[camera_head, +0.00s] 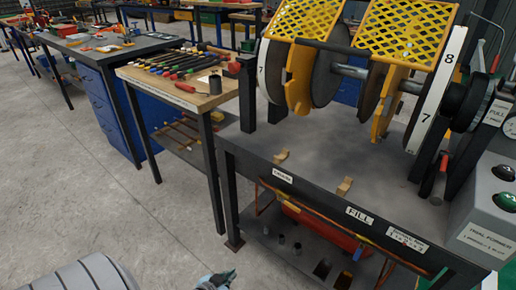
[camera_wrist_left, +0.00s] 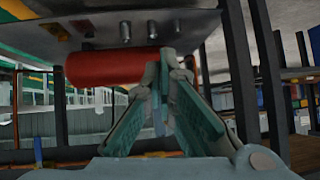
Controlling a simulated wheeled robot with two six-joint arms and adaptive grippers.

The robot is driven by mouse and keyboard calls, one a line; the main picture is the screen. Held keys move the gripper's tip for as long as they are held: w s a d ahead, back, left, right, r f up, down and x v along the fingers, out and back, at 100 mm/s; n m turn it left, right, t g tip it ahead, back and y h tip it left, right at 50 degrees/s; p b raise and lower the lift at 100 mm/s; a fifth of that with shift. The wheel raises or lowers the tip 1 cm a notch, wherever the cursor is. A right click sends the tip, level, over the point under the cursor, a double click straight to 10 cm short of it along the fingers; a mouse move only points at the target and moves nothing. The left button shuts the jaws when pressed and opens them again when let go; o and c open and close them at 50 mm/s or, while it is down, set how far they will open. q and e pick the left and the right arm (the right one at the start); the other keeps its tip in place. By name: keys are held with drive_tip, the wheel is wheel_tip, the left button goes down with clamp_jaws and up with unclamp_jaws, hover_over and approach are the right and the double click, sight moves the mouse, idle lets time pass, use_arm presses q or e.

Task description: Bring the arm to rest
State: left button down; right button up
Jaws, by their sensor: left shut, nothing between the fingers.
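My left gripper (camera_head: 216,281) shows at the bottom edge of the head view, low and in front of the machine table, over the concrete floor. Only its tip part is in frame there. In the left wrist view its fingers (camera_wrist_left: 168,62) meet at the tips, with nothing between them. A red cylinder (camera_wrist_left: 112,66) lies behind and left of the fingertips in that view. Whether the fingers touch it cannot be told, but they do not hold it. My right gripper is not in either view.
The machine table (camera_head: 258,140) carries yellow guards (camera_head: 410,32) and large wheels. Under it a lower shelf (camera_head: 262,240) holds a red cylinder (camera_head: 322,230) and small dark parts. A wooden bench (camera_head: 190,98) with tools stands to the left. The floor (camera_head: 110,215) at left is clear.

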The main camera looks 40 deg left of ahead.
use_arm(q)
drive_tip(key=s+d+f+g, duration=0.25)
drive_tip(key=s+f, duration=0.25)
drive_tip(key=s, duration=0.3)
drive_tip(key=s+d+f+m+g, duration=0.1)
drive_tip(key=s+f+g, duration=0.2)
drive_tip(key=s+f, duration=0.35)
drive_tip(key=s+d+f+g, duration=0.1)
drive_tip(key=s+f+g, duration=0.2)
drive_tip(key=s, duration=0.6)
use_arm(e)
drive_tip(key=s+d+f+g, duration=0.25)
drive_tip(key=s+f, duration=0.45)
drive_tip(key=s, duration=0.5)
use_arm(q)
drive_tip(key=s+d+p, duration=0.2)
drive_tip(key=s+d, duration=0.1)
drive_tip(key=d, duration=0.1)
drive_tip(key=w+a+p+v, duration=0.2)
drive_tip(key=p+v, duration=1.1)
drive_tip(key=shift+s+d+r+h, duration=0.4)
drive_tip(key=shift+s+d+r, duration=0.05)
drive_tip(key=shift+d+r, duration=0.05)
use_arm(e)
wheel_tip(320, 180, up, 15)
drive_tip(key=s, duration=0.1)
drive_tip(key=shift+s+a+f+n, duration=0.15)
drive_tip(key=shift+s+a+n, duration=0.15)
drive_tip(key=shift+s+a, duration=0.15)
